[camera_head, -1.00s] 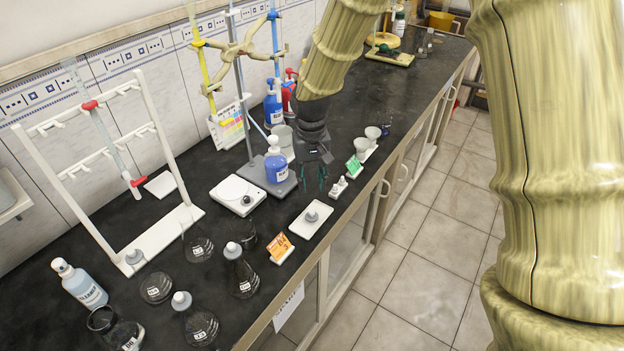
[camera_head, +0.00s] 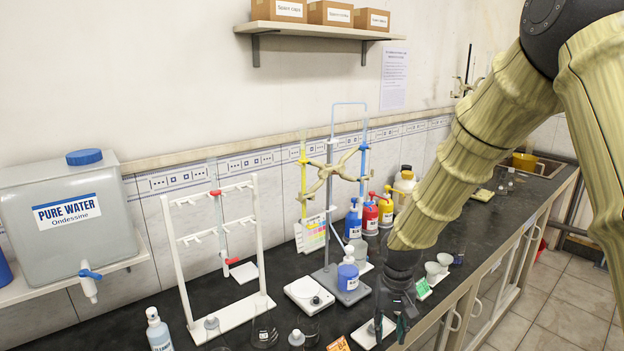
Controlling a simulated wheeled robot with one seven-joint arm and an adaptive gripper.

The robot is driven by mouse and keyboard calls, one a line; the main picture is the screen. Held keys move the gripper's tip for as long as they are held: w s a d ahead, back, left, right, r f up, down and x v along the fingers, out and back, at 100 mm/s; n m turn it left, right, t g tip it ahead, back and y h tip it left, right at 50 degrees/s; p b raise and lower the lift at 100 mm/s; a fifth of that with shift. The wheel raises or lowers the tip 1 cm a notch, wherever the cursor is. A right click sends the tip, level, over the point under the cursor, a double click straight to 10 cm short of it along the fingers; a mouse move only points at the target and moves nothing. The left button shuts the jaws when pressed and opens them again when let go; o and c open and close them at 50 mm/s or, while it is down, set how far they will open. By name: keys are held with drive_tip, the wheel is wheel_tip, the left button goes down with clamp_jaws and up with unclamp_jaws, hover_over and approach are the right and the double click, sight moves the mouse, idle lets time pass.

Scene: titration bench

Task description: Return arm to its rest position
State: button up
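My patterned tan arm (camera_head: 470,150) reaches down from the upper right over the bench. My dark gripper (camera_head: 391,322) points downward near the bench's front edge, in front of a small white tray (camera_head: 366,338), which it partly hides. The fingertips look apart, and I see nothing held between them. I cannot tell how high the gripper is above the bench.
A white rack (camera_head: 180,270) and a burette stand (camera_head: 330,200) rise from the dark bench. A blue-labelled bottle (camera_head: 348,272) stands near a white stirrer (camera_head: 309,295). A water tank (camera_head: 65,215) is at left. Small white cups (camera_head: 433,270) stand right of the gripper.

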drive_tip(key=s+f+y, duration=0.1)
drive_tip(key=s+f, duration=0.7)
drive_tip(key=f, duration=0.3)
drive_tip(key=s+f, duration=0.8)
drive_tip(key=f, duration=0.3)
drive_tip(key=s+d+f, duration=0.1)
drive_tip(key=s+f, duration=0.2)
drive_tip(key=s, duration=0.4)
drive_tip(key=s+d+f, duration=0.1)
drive_tip(key=s+f, duration=0.2)
drive_tip(key=s, duration=0.4)
drive_tip(key=s+d+f+h, duration=0.1)
drive_tip(key=s+f, duration=0.3)
drive_tip(key=s, duration=0.4)
drive_tip(key=shift+d+n, duration=0.4)
